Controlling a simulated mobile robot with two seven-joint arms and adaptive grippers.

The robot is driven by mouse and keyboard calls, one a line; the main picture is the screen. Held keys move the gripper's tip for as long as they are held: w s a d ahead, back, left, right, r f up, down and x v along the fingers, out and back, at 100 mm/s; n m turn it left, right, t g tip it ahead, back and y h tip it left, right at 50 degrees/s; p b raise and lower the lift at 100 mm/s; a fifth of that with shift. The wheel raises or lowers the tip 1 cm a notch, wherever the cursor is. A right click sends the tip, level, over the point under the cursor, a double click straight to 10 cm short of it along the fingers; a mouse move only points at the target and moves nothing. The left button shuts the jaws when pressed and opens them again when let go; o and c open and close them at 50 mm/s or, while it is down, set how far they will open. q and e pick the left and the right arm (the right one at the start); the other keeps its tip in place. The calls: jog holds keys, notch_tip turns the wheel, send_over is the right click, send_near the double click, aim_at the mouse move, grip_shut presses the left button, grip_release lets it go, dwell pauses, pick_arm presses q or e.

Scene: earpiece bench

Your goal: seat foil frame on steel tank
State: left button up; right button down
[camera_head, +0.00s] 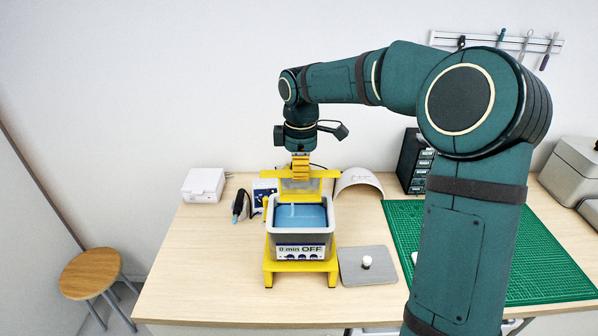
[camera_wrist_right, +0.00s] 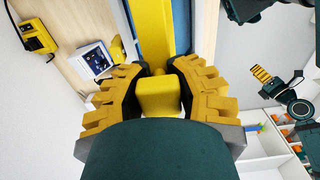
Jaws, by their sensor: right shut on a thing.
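My right gripper (camera_head: 300,168) points down and is shut on the yellow foil frame (camera_head: 323,173). In the right wrist view its fingers (camera_wrist_right: 158,90) clasp the frame's yellow block (camera_wrist_right: 160,97). A pale sheet hangs below the frame's bar. The frame is above the back part of the steel tank (camera_head: 322,240), and I cannot tell whether it touches the rim. The tank is open, with blue liquid inside, and its front label reads "0 min OFF". My left gripper (camera_wrist_right: 262,76) shows small in the right wrist view; its opening is unclear.
The tank stands on a yellow stand (camera_head: 300,266). A grey lid with a white knob (camera_head: 367,262) lies to its right. Behind are a white box (camera_head: 203,185), a dark tool (camera_head: 238,205) and a white arch (camera_head: 359,182). A green mat (camera_head: 545,265) covers the right; the front left is clear.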

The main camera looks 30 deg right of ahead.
aim_at(300, 196)
jog(key=shift+s+a+r, duration=0.1)
jog(key=shift+s+r, duration=0.05)
jog(key=shift+s, duration=0.05)
jog(key=shift+w+f+b, duration=0.1)
jog(key=shift+f+b, duration=3.05)
jog(key=shift+f, duration=2.55)
jog(key=c, duration=0.7)
grip_release()
notch_tip(300, 196, up, 12)
jog(key=shift+r, duration=0.1)
